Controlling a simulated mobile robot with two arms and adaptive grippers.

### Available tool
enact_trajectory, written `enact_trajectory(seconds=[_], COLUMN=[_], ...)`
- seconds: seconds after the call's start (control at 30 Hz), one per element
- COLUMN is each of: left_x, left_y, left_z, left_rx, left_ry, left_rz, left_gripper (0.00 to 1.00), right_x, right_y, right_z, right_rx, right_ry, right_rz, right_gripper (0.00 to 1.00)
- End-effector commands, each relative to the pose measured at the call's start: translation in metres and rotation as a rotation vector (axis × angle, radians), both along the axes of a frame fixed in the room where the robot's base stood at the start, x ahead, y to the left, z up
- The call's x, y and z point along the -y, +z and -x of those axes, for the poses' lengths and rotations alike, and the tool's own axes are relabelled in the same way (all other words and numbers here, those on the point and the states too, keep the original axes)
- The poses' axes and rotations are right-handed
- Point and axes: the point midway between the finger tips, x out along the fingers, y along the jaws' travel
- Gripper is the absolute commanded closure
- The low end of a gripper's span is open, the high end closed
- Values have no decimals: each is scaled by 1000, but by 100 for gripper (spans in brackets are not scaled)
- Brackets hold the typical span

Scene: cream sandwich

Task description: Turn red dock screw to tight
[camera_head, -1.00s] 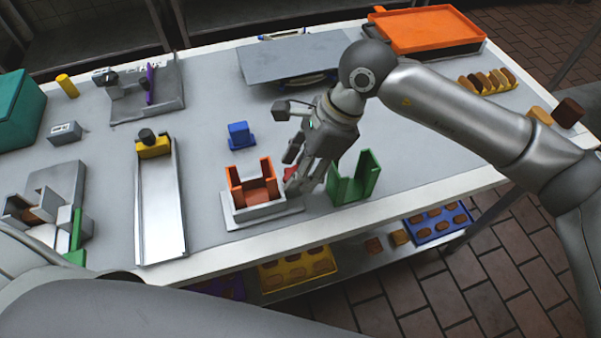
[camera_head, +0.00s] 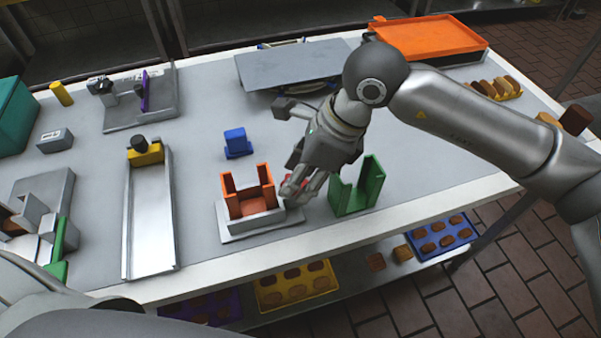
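The orange dock (camera_head: 250,203) is a U-shaped holder on a light grey base (camera_head: 243,228) near the front of the table. A small red piece, which looks like the dock screw (camera_head: 306,180), shows at the dock's right side, mostly hidden by my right gripper (camera_head: 293,188). The fingers of my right gripper point down at the red piece and seem close together; whether they are shut on it is hidden. My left gripper is not in view; part of my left arm crosses the lower left.
A green holder (camera_head: 372,188) stands just right of my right gripper. A blue block (camera_head: 237,142) stands behind the dock. A metal chute (camera_head: 150,220) with a yellow block (camera_head: 146,154) lies to the left. Yellow and blue trays sit on the shelf below.

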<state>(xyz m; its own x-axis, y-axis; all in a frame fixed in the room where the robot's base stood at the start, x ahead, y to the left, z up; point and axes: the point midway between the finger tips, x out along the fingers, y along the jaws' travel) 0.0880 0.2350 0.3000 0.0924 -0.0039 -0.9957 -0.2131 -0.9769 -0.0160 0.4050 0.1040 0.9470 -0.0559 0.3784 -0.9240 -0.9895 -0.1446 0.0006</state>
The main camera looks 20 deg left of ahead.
Motion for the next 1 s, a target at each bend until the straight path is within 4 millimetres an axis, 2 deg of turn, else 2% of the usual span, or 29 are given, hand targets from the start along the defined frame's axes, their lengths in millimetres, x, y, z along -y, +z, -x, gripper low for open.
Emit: enact_trajectory(seconds=[0.03,0.2,0.57,0.67,1.0], left_x=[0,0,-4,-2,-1], left_y=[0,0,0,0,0], left_z=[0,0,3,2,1], left_rx=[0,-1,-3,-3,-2], left_ry=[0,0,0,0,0], left_rz=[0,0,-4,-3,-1], left_gripper=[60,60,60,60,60], right_x=[0,0,2,6,33], right_y=[1,1,4,16,81], right_z=[0,0,-1,-2,-6], right_rx=[1,1,2,3,4], right_ry=[0,0,0,0,-2], right_rz=[-1,-1,0,-1,-2], right_gripper=[56,37,37,37,37])
